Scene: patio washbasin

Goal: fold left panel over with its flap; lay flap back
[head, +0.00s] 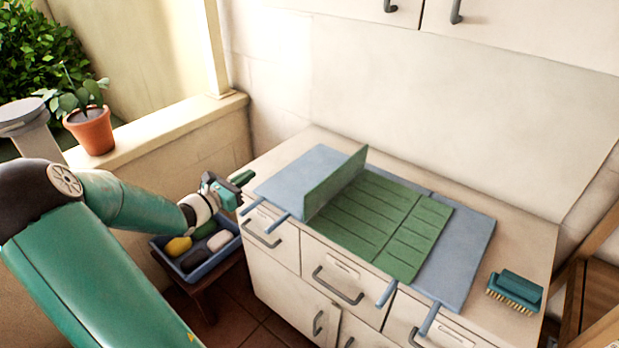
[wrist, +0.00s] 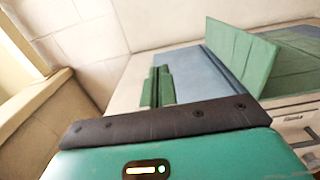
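A green sheet (head: 385,222) marked with lines lies on a blue folding board. A green panel (head: 335,184) stands nearly upright along the sheet's left edge; it also shows in the wrist view (wrist: 238,55). The board's left blue flap (head: 296,176) lies flat on the counter, with blue handles (head: 278,217) at its front edge. The right blue flap (head: 468,262) also lies flat. My gripper (head: 243,179) is at the counter's left edge, left of the left flap and apart from the green panel. Its fingers (wrist: 157,87) look close together with nothing between them.
A blue tray (head: 203,268) with several soap-like pieces stands on a stool below my gripper. A green brush (head: 516,290) lies at the counter's right end. A potted plant (head: 91,129) stands on the left ledge. Wall cabinets (head: 530,30) hang above the counter.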

